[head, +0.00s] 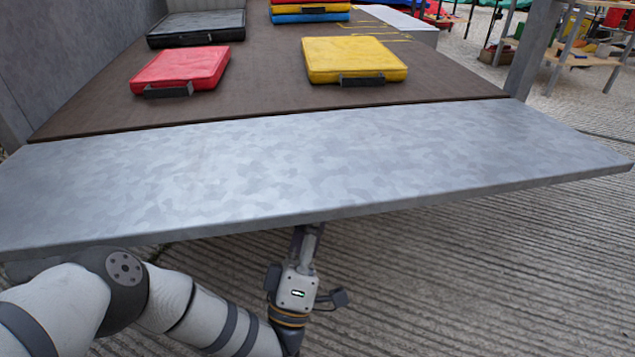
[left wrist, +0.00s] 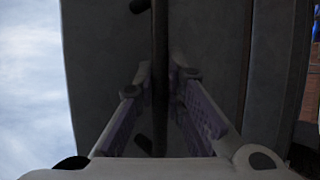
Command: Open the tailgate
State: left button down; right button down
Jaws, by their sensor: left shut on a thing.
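The tailgate (head: 320,165) is a grey, mottled metal panel at the rear of the trailer. It is folded down, lying about level with the dark trailer floor (head: 270,100). My left arm comes in from the lower left, and my left gripper (head: 307,240) reaches up under the tailgate's near edge. Its fingertips are hidden there. In the left wrist view the fingers of my left gripper (left wrist: 161,75) are shut on a dark bar (left wrist: 160,40) that runs along the underside of a dark panel. My right gripper is not in view.
On the trailer floor lie a red pad (head: 180,68), a yellow pad (head: 352,58) and a black-and-grey pad (head: 197,28), with a stack of coloured pads (head: 310,12) behind. A grey post (head: 533,45) stands at the right. Ridged concrete ground (head: 480,270) is free around the tailgate.

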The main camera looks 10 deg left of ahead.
pick_arm(q)
jog(key=shift+f+m+h, duration=0.3)
jog(key=shift+f+m, duration=0.05)
jog(key=shift+m, duration=0.05)
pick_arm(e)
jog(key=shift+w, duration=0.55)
pick_arm(q)
jog(key=c, duration=1.9)
grip_release()
jog(key=v, duration=1.2)
jog(key=shift+f, duration=0.15)
jog(key=shift+w, duration=0.1)
